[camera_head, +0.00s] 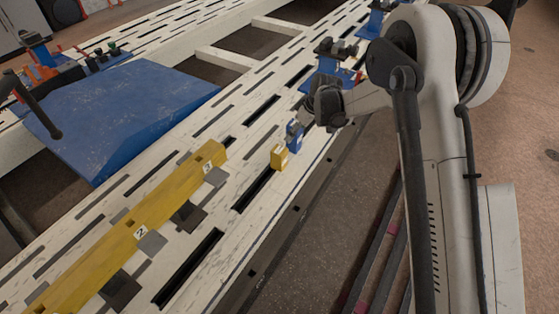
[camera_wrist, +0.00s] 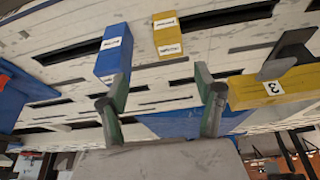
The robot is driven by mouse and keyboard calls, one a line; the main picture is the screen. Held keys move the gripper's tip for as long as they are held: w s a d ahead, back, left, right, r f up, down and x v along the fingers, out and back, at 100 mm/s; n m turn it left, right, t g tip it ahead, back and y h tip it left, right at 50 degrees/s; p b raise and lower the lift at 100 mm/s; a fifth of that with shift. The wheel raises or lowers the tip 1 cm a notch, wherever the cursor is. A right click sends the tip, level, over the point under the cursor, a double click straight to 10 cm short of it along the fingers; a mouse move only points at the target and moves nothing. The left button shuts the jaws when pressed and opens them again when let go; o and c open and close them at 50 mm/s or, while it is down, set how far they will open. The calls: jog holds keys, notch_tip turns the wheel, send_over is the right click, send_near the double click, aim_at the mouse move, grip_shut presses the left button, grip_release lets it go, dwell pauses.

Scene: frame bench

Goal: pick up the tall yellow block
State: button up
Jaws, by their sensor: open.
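The yellow block (camera_head: 279,158) stands on the pale slotted bench, close to its right edge, and carries a white label. In the wrist view the yellow block (camera_wrist: 167,36) is at the top centre, beyond the fingertips and between their lines. My gripper (camera_head: 318,112) is open and empty, behind and to the right of the yellow block in the head view. In the wrist view its two fingers (camera_wrist: 163,82) are spread apart, with nothing between them.
A blue block (camera_head: 295,136) stands close beside the yellow one; in the wrist view it (camera_wrist: 113,54) lies left, near the left finger. A long yellow beam (camera_head: 138,225) with number labels lies left. A blue panel (camera_head: 125,115) and blue fixtures (camera_head: 333,66) lie farther back.

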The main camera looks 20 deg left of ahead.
aim_at(282, 150)
jog(key=shift+n, duration=0.3)
jog(key=x, duration=0.4)
jog(key=b+x, duration=0.1)
jog(key=x, duration=0.3)
jog(key=s+b+x, duration=0.1)
jog(key=x, duration=0.3)
jog(key=shift+w+a+f, duration=0.1)
jog(key=shift+a+f, duration=0.1)
jog(key=shift+a, duration=0.05)
jog(key=shift+s+a+b+x, duration=0.1)
jog(key=shift+b+x, duration=0.3)
jog(key=shift+x, duration=0.5)
jog(key=shift+s+a+b+x, duration=0.15)
jog(key=shift+b+x, duration=0.3)
jog(key=shift+x, duration=0.4)
jog(key=shift+s+a+b+x, duration=0.1)
jog(key=shift+b+x, duration=0.3)
jog(key=shift+x, duration=0.5)
jog(key=shift+r, duration=0.15)
grip_shut()
jog(key=shift+r, duration=0.1)
